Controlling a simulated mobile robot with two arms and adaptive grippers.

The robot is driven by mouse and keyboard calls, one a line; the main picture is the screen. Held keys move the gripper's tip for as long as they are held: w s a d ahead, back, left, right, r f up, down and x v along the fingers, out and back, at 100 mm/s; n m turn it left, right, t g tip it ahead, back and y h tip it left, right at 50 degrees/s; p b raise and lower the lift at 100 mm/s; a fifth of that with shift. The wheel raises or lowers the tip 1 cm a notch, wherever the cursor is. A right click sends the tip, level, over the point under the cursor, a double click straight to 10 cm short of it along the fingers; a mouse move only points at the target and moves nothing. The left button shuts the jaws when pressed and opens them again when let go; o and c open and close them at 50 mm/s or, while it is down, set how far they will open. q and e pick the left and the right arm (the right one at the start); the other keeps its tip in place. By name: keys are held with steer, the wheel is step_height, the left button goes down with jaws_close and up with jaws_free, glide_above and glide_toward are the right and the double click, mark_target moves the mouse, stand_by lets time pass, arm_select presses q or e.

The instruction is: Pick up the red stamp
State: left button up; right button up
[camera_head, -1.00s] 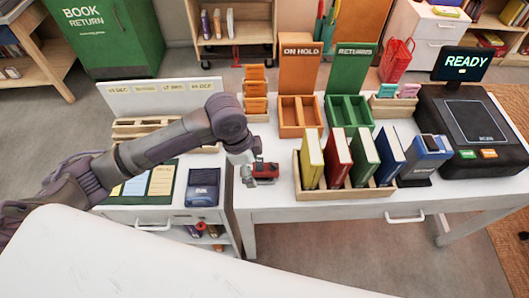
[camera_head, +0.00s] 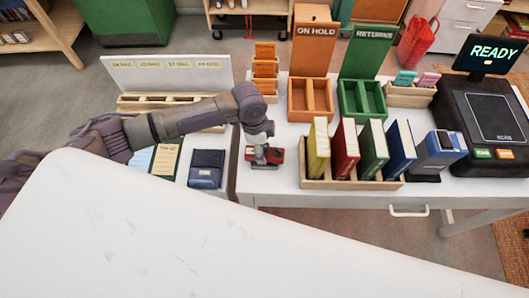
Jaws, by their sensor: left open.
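The red stamp (camera_head: 275,155) sits on the white desk, left of the wooden book rack. My left gripper (camera_head: 263,156) points down at it, with its fingers low around or just beside the stamp; the fingers hide part of it. The gripper is open. Whether the fingers touch the stamp is too small to tell. My right gripper is not in view.
A wooden rack (camera_head: 350,184) with yellow, red, green and blue books stands right of the stamp. Behind are the orange ON HOLD tray (camera_head: 310,98) and the green RETURNS tray (camera_head: 362,100). A dark blue pad (camera_head: 207,168) lies to the left. The desk front by the stamp is clear.

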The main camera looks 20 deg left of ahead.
mark_target(266, 153)
arm_select(q)
steer(key=f, duration=0.1)
steer(key=d+f, duration=0.1)
steer(key=f, duration=0.1)
steer(key=shift+w+f, duration=0.15)
steer(key=shift+f, duration=0.3)
steer(key=c, duration=1.4)
steer(key=shift+r+b, duration=0.35)
steer(key=shift+r, duration=4.75)
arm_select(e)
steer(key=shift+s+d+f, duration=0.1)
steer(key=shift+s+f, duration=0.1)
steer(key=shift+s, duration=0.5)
